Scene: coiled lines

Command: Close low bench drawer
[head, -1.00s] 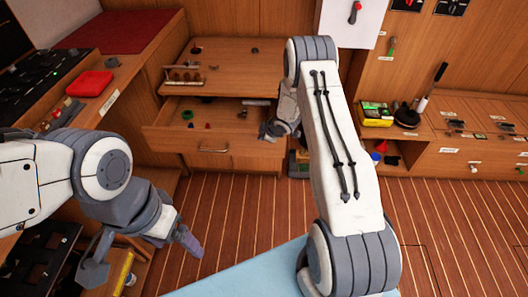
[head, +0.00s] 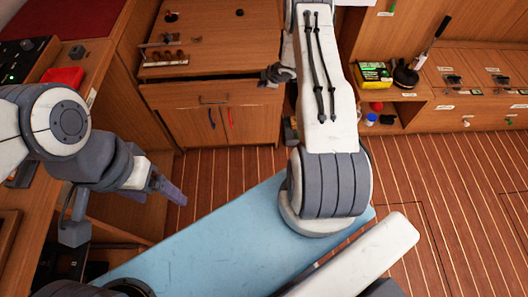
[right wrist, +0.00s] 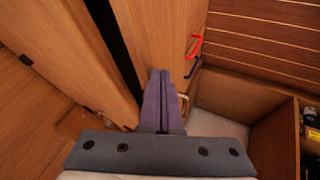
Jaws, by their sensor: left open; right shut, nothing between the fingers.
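The low bench drawer (head: 180,96) has a wooden front with a metal handle (head: 213,99). Its front now sits close under the bench top (head: 228,45) in the head view. In the right wrist view, a narrow dark gap (right wrist: 113,45) runs between the wooden panels beside the fingers, so I cannot tell whether the drawer is fully in. My right gripper (head: 272,77) is shut and empty at the right end of the drawer front. Its fingers (right wrist: 158,82) reach toward the wood; contact is unclear. My left gripper (head: 122,212) is open and empty, away from the bench.
Below the drawer are cupboard doors with a blue handle (head: 211,119) and a red handle (head: 230,118). A wooden rack (head: 163,56) stands on the bench top. A light blue surface (head: 220,240) fills the near middle. Striped floor lies clear between.

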